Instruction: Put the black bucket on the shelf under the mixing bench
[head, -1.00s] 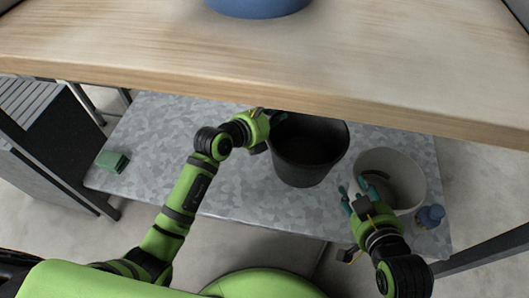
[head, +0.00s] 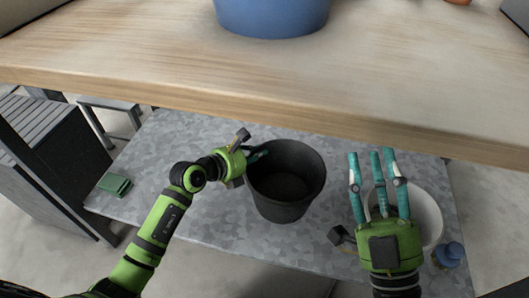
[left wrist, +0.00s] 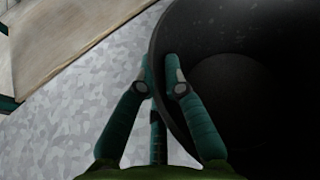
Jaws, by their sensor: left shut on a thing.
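The black bucket (head: 283,209) is upright at the metal shelf (head: 205,236) under the wooden mixing bench (head: 290,98). I cannot tell whether its base touches the shelf. My left gripper (head: 262,155) is at the bucket's left rim. In the left wrist view, the fingers of the left gripper (left wrist: 162,76) are shut on the rim of the black bucket (left wrist: 235,70), with one finger inside and others outside. My right gripper (head: 376,160) is open and empty, its fingers apart, over the white bucket, partly hiding it.
The white bucket (head: 432,213) stands on the shelf at the right, beside a small blue item (head: 449,254). A green item (head: 115,184) lies at the shelf's left end. A blue container (head: 272,16) stands on the bench. The shelf left of the black bucket is mostly clear.

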